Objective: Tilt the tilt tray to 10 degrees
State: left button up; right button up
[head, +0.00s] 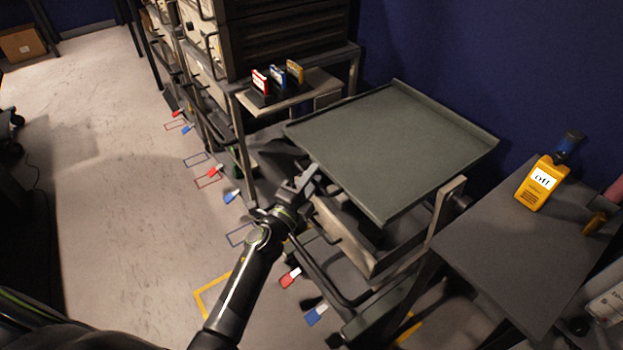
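The tilt tray (400,140) is a flat dark grey-green tray with a low rim, on a frame right of centre in the head view. It looks tilted, but I cannot read its angle. My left gripper (313,175) is at the tray's left side, close to its near-left edge. I cannot tell whether it touches the tray or a part under it. Its fingers are small and partly merge with the dark frame, so their opening is unclear. My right gripper is not in view.
A small shelf (290,92) with red, blue and yellow items stands behind the tray's left. Red and blue tabs and outlines mark the floor. The floor at left is clear.

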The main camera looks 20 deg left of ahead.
pick_arm(q)
grip_shut()
jog(key=shift+r, duration=0.1)
jog(key=r+p, duration=0.1)
jog(key=p, duration=0.1)
jog(key=r+p, duration=0.1)
jog(key=r, duration=0.1)
jog(key=shift+w+d+r+p, duration=0.15)
jog(key=shift+w+r+p, duration=0.05)
jog(key=shift+p, duration=0.15)
jog(key=shift+w+d+r+p, duration=0.1)
jog(key=shift+r+p, duration=0.4)
grip_release()
jog(key=shift+f, duration=0.1)
